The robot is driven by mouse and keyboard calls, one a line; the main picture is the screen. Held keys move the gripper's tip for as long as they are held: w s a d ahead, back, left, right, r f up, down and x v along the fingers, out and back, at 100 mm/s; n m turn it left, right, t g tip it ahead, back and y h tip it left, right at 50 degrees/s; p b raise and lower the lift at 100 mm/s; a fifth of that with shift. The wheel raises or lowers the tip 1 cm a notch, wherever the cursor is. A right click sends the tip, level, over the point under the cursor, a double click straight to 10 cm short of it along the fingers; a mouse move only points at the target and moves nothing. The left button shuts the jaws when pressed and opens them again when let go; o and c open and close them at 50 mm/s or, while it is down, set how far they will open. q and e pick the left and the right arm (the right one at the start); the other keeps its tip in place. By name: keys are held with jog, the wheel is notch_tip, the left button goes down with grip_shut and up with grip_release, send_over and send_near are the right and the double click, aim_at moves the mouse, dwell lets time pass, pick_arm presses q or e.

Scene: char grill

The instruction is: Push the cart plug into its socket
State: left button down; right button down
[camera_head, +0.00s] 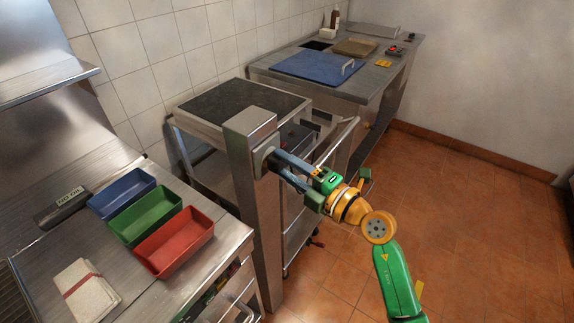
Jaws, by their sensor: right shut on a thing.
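A grey socket (261,157) sits on the face of a steel post (255,225) in the middle of the view. My right gripper (277,164) reaches in from the lower right, with its two long blue-grey fingers pointing left at the socket. The fingers are shut on the cart plug, right at the socket face. The plug is mostly hidden by the fingers and is too small to make out. I cannot tell how far it sits in the socket. My left gripper is not in view.
A steel cart (300,105) with a dark top stands behind the post. Blue (122,192), green (144,214) and red (174,240) trays and a folded towel (86,291) lie on the left counter. A back counter holds a blue board (318,66). The tiled floor at right is clear.

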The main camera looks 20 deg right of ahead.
jog(key=shift+w+a, duration=0.25)
jog(key=shift+w, duration=0.05)
jog(key=shift+c, duration=1.4)
grip_release()
jog(key=b+v, duration=0.1)
jog(key=v, duration=0.6)
